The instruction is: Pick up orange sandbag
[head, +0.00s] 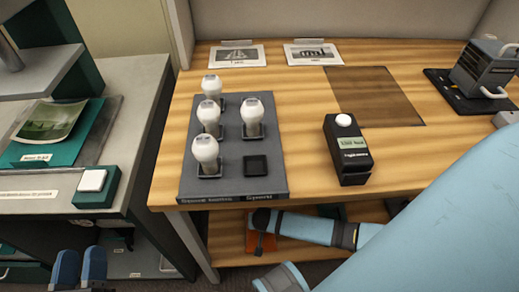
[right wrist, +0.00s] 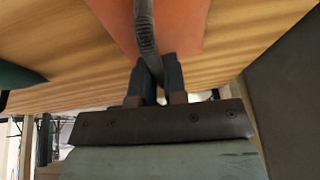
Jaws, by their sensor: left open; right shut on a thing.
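The orange sandbag (head: 262,243) shows as a small patch at the lower shelf under the wooden table; my right arm and the table edge hide most of it. In the right wrist view the orange sandbag (right wrist: 185,22) fills the top middle, with a dark strap handle (right wrist: 145,35) across it. My right gripper (right wrist: 160,68) is shut on this handle. In the head view its fingers are hard to make out at the end of my blue right arm. My left gripper (head: 80,267) is open and empty at the lower left, away from the sandbag.
The wooden table (head: 300,110) stands above the lower shelf (head: 227,235). On it are a grey tray (head: 225,185) with several white bulbs, a black device (head: 347,150) and a grey heater-like unit (head: 480,70). A side counter (head: 130,85) stands at left.

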